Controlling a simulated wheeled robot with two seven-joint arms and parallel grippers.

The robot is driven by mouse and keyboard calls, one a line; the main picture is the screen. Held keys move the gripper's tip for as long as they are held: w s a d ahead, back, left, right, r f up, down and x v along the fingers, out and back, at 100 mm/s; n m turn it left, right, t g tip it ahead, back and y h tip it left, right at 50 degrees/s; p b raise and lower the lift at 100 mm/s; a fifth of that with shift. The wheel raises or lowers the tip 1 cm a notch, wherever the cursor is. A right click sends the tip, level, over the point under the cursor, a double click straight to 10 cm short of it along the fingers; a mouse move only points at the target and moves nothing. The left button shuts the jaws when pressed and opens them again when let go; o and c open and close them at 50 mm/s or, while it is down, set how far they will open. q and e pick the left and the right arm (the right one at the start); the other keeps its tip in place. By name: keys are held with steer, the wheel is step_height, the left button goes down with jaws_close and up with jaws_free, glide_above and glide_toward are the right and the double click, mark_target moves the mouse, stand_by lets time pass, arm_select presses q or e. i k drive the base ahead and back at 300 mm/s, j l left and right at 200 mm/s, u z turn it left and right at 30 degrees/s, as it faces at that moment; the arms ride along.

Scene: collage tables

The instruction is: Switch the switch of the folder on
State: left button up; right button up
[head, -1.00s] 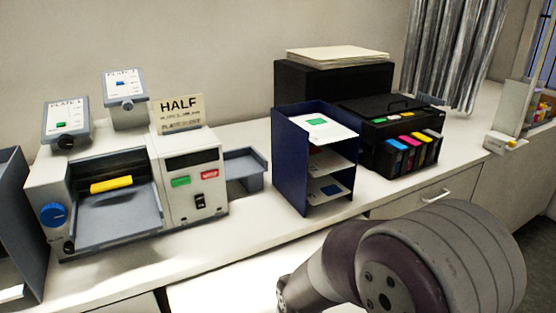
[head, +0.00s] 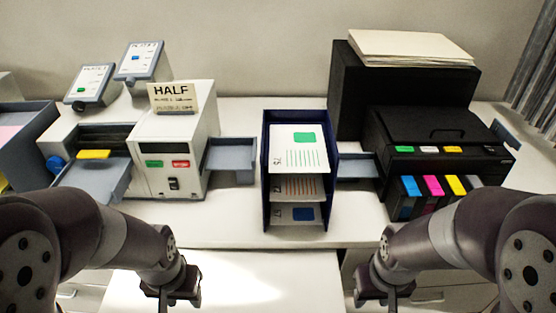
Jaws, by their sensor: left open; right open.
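The folder (head: 148,133) is a pale machine at the left of the counter, with a "HALF" card (head: 172,98) on top. Its front panel has a green button, a red button and a black rocker switch (head: 174,184) below them. I cannot tell the switch's position. My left gripper (head: 176,295) is low in front of the folder, below the switch and apart from it, empty. My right gripper (head: 384,297) is low in front of the printer, empty and apart from everything. Their fingertips are small and dark in the view.
A blue paper rack (head: 332,190) with printed sheets stands in the middle. A black printer (head: 440,140) with coloured cartridges stands at the right, before a dark box (head: 352,95) topped with paper. A grey tray (head: 232,158) juts from the folder's right side. The counter's front strip is clear.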

mark_target(173, 183)
steer(key=u, duration=0.95)
